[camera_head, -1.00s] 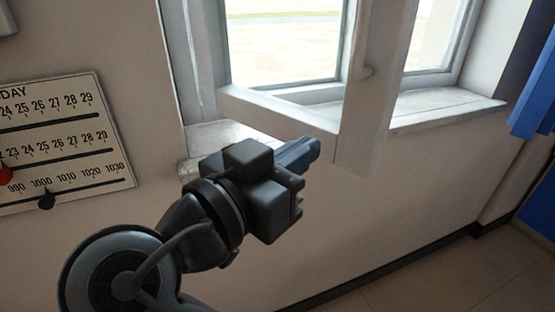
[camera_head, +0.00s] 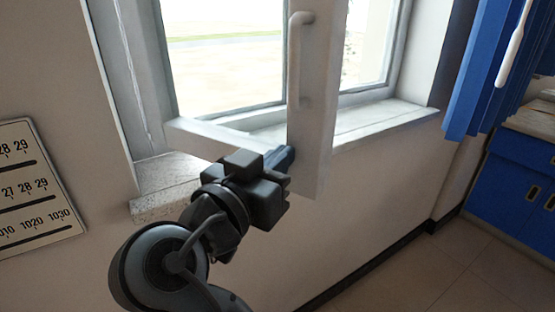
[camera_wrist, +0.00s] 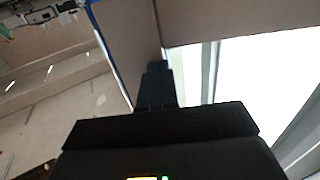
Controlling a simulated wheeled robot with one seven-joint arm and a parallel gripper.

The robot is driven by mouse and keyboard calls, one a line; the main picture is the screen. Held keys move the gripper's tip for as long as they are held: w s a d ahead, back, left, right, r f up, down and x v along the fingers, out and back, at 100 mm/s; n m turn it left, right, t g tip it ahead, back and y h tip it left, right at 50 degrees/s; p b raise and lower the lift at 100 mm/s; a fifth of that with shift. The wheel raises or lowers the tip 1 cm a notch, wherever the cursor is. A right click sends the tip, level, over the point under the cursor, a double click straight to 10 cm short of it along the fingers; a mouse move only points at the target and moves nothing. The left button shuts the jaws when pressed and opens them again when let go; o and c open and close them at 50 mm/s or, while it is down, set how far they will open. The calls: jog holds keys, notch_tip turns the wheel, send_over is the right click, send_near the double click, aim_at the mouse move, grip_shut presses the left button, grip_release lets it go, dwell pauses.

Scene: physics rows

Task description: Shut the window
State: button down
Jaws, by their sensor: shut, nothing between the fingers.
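The window sash (camera_head: 318,130) is white-framed and stands open, swung into the room, with its free upright edge toward me. A white handle (camera_head: 297,60) is on that upright. My gripper (camera_head: 284,157) is shut and empty, low by the sash's bottom corner, to the left of the upright. Its tip seems to meet the sash, but contact is not certain. In the wrist view my shut fingers (camera_wrist: 157,85) point at a pale, flat frame part (camera_wrist: 125,45). The fixed window frame (camera_head: 125,80) is behind, on the left.
A stone sill (camera_head: 160,205) runs below the window. A wall chart (camera_head: 35,190) hangs at the left. Blue curtain-like panels (camera_head: 475,90) and a blue cabinet (camera_head: 515,180) stand at the right. The floor (camera_head: 450,270) is clear at the lower right.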

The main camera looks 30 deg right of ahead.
jog(key=w+d+n+t+y+p, duration=0.4)
jog(key=w+d+n+t+y, duration=0.25)
jog(key=w+d, duration=0.8)
jog(key=w+d+y, duration=0.1)
jog(key=w+d, duration=0.1)
jog(key=w, duration=0.3)
jog(key=w+d+n+t+y+b, duration=0.1)
jog(key=w+d, duration=0.2)
jog(key=w, duration=0.3)
jog(key=w+d+n+t+y, duration=0.1)
jog(key=w+d, duration=0.1)
jog(key=w, duration=0.3)
jog(key=shift+w+d+r, duration=0.3)
jog(key=shift+d+r, duration=0.05)
